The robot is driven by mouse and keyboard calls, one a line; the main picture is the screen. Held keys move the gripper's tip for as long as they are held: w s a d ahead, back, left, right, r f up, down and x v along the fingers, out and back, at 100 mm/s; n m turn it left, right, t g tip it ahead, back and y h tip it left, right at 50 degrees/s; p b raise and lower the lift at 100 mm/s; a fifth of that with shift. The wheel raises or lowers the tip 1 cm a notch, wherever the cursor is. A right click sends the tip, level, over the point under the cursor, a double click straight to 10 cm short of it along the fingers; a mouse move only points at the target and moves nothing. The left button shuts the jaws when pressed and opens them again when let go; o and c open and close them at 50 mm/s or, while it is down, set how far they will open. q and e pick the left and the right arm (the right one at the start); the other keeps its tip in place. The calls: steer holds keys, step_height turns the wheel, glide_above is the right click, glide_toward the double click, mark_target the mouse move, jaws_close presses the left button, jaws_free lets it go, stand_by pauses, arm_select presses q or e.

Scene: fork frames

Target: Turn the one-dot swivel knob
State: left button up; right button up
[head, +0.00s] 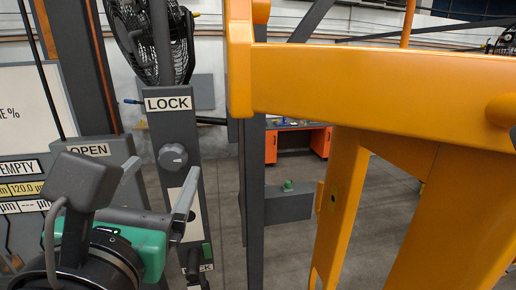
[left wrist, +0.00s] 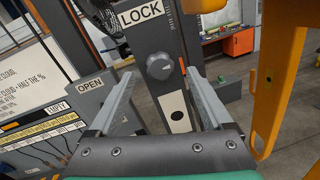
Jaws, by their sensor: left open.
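A round grey knob (head: 173,157) sits on a dark upright post under a LOCK label (head: 168,103). It also shows in the left wrist view (left wrist: 159,66), with a white plate bearing one black dot (left wrist: 177,114) below it. My left gripper (head: 164,168) is open in front of the post. In the left wrist view its two fingers (left wrist: 161,76) stand apart, one on each side of the knob in the picture. I see no clear contact, and the remaining distance is hard to tell. My right gripper is not in view.
A grey box labelled OPEN (head: 92,150) and a board with printed labels (head: 25,185) stand left of the post. A large yellow frame (head: 380,85) fills the right side. A fan (head: 150,35) is behind the post top. Orange cabinets (head: 320,142) stand far back.

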mark_target(170, 160)
arm_select(q)
steer(key=w, duration=0.3)
steer(key=shift+w+a, duration=0.25)
steer(key=shift+a, duration=0.1)
jaws_close()
